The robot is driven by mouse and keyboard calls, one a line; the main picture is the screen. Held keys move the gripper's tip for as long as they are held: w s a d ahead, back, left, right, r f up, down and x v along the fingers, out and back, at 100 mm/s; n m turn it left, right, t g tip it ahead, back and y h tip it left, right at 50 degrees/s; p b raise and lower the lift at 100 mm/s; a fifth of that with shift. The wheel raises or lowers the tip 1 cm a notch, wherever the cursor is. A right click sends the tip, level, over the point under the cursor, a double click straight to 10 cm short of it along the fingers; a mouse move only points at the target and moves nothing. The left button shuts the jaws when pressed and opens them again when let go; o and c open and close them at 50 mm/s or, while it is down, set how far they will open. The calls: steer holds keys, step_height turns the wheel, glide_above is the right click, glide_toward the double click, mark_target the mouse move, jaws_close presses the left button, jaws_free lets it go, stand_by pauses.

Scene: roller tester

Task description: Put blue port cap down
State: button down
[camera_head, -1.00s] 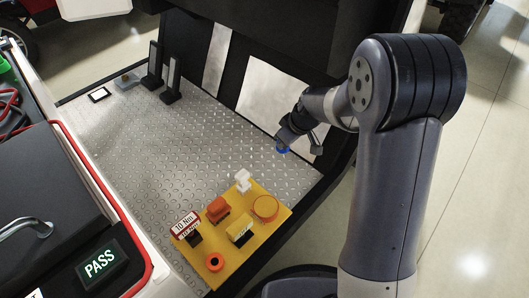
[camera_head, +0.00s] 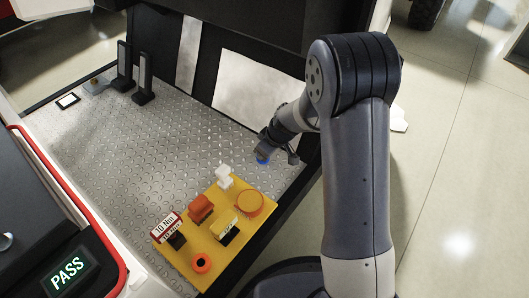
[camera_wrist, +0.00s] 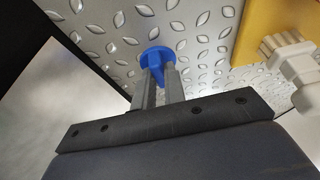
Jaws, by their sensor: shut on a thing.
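The blue port cap (camera_wrist: 155,58) is between the fingertips of my gripper (camera_wrist: 157,78) in the wrist view. My gripper is shut on it. In the head view the blue cap (camera_head: 262,159) shows at the tip of my gripper (camera_head: 266,153), over the diamond-plate deck (camera_head: 150,150), behind the yellow board. Whether the cap touches the plate or hangs just above it I cannot tell.
A yellow board (camera_head: 211,252) holds a white fitting (camera_head: 224,176), an orange block (camera_head: 200,207), a round orange cap (camera_head: 249,203), a yellow block (camera_head: 224,229), an orange ring (camera_head: 201,263) and a 10 Nm sign (camera_head: 167,226). Two dark posts (camera_head: 144,78) stand at the back left. The plate's middle is clear.

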steer(key=c, duration=1.5)
jaws_free()
steer(key=shift+r, duration=0.1)
steer(key=shift+r+p, duration=0.3)
steer(key=shift+p, duration=0.15)
steer(key=p+v, duration=0.3)
steer(key=v, duration=0.8)
steer(key=shift+s+d+r, duration=0.1)
steer(key=shift+s+r, duration=0.05)
steer(key=shift+r, duration=0.05)
steer(key=shift+f, duration=0.1)
